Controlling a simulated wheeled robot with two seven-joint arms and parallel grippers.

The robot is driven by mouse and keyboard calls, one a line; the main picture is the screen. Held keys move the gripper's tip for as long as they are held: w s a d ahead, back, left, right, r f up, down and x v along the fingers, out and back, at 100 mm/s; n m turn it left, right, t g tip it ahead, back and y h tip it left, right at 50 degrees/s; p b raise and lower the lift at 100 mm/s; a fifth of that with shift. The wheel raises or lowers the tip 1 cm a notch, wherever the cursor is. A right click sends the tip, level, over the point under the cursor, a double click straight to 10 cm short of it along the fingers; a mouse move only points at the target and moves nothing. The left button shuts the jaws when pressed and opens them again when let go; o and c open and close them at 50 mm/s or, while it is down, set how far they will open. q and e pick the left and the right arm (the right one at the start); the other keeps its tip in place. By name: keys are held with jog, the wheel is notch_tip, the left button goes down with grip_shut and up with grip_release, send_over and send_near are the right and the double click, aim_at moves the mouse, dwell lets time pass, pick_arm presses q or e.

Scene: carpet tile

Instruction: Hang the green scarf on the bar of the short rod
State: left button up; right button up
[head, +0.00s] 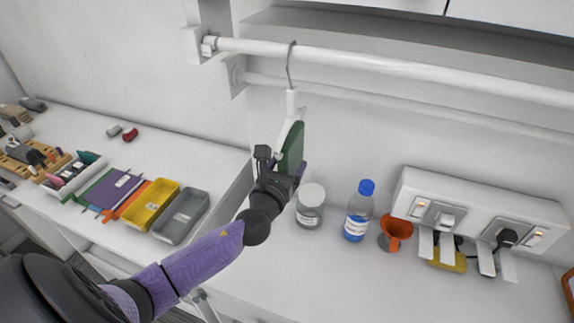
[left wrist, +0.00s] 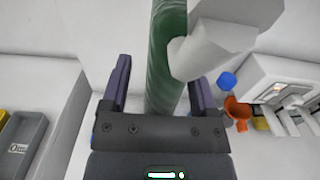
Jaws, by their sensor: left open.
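The green scarf (head: 291,149) hangs from a white hanger (head: 292,103) whose metal hook (head: 290,62) is over the white rod (head: 370,66). My left gripper (head: 288,170) is at the scarf, its fingers to either side of it. In the left wrist view the scarf (left wrist: 166,55) runs between the two open, purple-lined fingers, with a gap on each side, and a white hanger part (left wrist: 212,42) stands beside it. The gripper hides the scarf's lower end in the head view. My right gripper is not in view.
Below are a white-lidded jar (head: 311,205), a blue-capped bottle (head: 358,212), an orange cup (head: 395,233) and a socket panel (head: 480,218). Yellow (head: 152,205) and grey (head: 181,216) trays lie left. A second, thinner rail (head: 400,116) runs below the rod.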

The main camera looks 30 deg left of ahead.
pick_arm(q)
jog(key=shift+s, duration=0.1)
jog(key=s+d+f+n+g+y, duration=0.1)
jog(key=s+d+f+n+g, duration=0.3)
jog(key=s+n, duration=0.6)
jog(key=s+d+f+n+g, duration=0.1)
jog(key=s+f+n+g, duration=0.3)
jog(key=s+n, duration=0.6)
jog(key=s+d+f+n+g+h, duration=0.2)
jog(key=s+d+n+g+h, duration=0.4)
jog(key=d+n, duration=0.5)
notch_tip(320, 180, down, 34)
jog(key=s+a+g+y+b, duration=0.1)
jog(key=s+a+b, duration=0.1)
jog(key=b, duration=1.4)
jog(key=s+a+f+g+b, duration=0.1)
jog(key=s+f+b, duration=0.4)
jog(key=f, duration=0.5)
jog(key=s+a+f+b, duration=0.2)
jog(key=s+f+b, duration=0.3)
jog(key=s+f, duration=0.3)
notch_tip(320, 180, down, 2)
jog(key=shift+s+g, duration=0.3)
jog(key=shift+g, duration=0.1)
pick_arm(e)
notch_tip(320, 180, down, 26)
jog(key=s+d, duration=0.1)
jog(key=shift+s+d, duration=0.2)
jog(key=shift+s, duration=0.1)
